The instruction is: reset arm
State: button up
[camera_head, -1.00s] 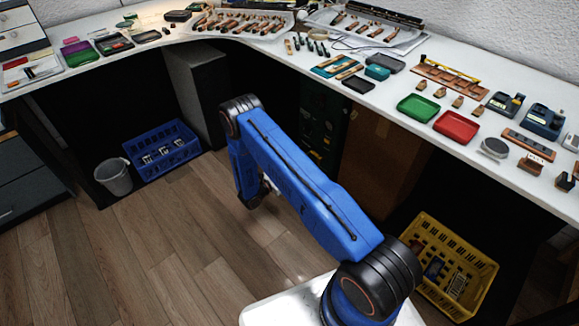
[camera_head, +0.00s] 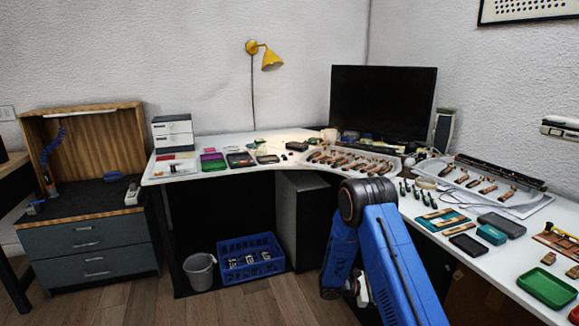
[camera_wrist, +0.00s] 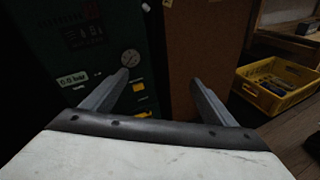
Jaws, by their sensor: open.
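My gripper (camera_wrist: 160,88) shows in the wrist view with its two grey fingers spread apart and nothing between them. It points toward a dark green machine (camera_wrist: 85,50) with a round gauge and a brown panel (camera_wrist: 205,50) under the worktop. A white surface with a dark edge fills the bottom of the wrist view. In the head view my blue arm (camera_head: 395,265) is folded in front of the bench at the lower right, and the gripper itself is hidden or too unclear to make out.
The white L-shaped worktop (camera_head: 380,178) carries trays, tools and piano parts. A blue crate (camera_head: 250,258) and a grey bin (camera_head: 200,271) stand on the floor beneath it. A yellow crate (camera_wrist: 276,84) sits at the right in the wrist view. A drawer cabinet (camera_head: 90,250) stands at left.

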jog(key=s+r+m+g+y, duration=0.1)
jog(key=s+r+m+y, duration=0.3)
jog(key=s+r, duration=0.65)
jog(key=s+r+m+g+y, duration=0.1)
jog(key=s+r+m+y, duration=0.25)
jog(key=s+r, duration=0.75)
jog(key=s+a+r+m+t+y, duration=0.2)
jog(key=s+a+r, duration=0.1)
jog(key=s, duration=0.4)
jog(key=s+a+r+m+t+y, duration=0.2)
jog(key=s+a+r+m+y, duration=0.1)
jog(key=s+r, duration=0.3)
jog(key=s+a+r+m+t+y, duration=0.2)
jog(key=s+a+r, duration=0.3)
jog(key=s, duration=0.4)
jog(key=shift+t+y, duration=0.4)
jog(key=shift+y, duration=0.35)
